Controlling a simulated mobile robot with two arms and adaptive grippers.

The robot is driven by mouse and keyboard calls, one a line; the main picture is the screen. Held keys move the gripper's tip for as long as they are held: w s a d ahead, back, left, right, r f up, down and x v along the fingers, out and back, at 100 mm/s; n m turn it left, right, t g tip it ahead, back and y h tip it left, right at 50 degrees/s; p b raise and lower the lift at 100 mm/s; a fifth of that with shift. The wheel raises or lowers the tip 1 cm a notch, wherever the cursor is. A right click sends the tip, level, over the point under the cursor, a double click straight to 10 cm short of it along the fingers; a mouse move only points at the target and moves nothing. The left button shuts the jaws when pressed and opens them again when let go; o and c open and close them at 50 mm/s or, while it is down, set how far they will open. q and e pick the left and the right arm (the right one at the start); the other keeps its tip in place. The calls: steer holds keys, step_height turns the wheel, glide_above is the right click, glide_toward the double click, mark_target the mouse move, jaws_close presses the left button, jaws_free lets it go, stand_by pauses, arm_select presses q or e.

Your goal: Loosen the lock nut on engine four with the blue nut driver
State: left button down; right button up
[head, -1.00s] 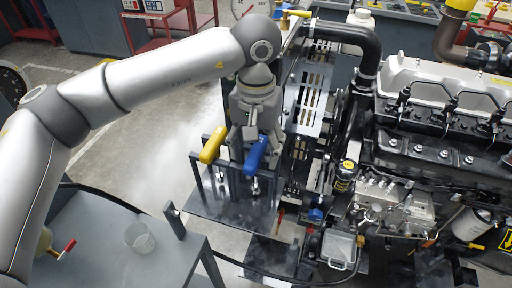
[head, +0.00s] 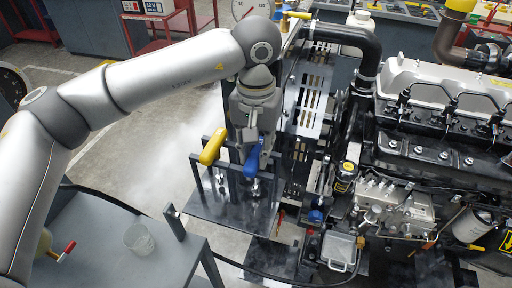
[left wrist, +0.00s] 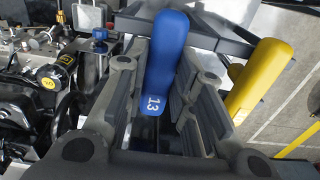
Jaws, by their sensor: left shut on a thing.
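The blue nut driver (head: 254,158) stands handle up in a dark rack (head: 228,208) beside the engine. In the left wrist view its blue handle (left wrist: 165,62), marked 13, lies between my fingers. My left gripper (head: 252,142) points down and is shut on this handle; the wrist view shows its grey pads (left wrist: 160,85) on both sides of it. A yellow-handled driver (head: 213,147) stands to the left in the same rack. The engine (head: 430,150) fills the right side. I cannot make out the lock nut or an engine number.
A grey table (head: 110,240) with a clear cup (head: 139,239) and a red-handled valve (head: 66,249) is at the lower left. A black pipe (head: 350,38) and a slotted plate (head: 310,95) stand close right of my gripper. Open floor lies left of the rack.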

mark_target(256, 151)
arm_select(q)
step_height(256, 151, up, 6)
steer(key=p, duration=0.2)
steer(key=shift+f+p, duration=0.1)
steer(key=shift+p, duration=0.3)
step_height(256, 151, up, 10)
steer(key=p, duration=0.5)
steer(key=shift+p, duration=0.3)
stand_by(0.8)
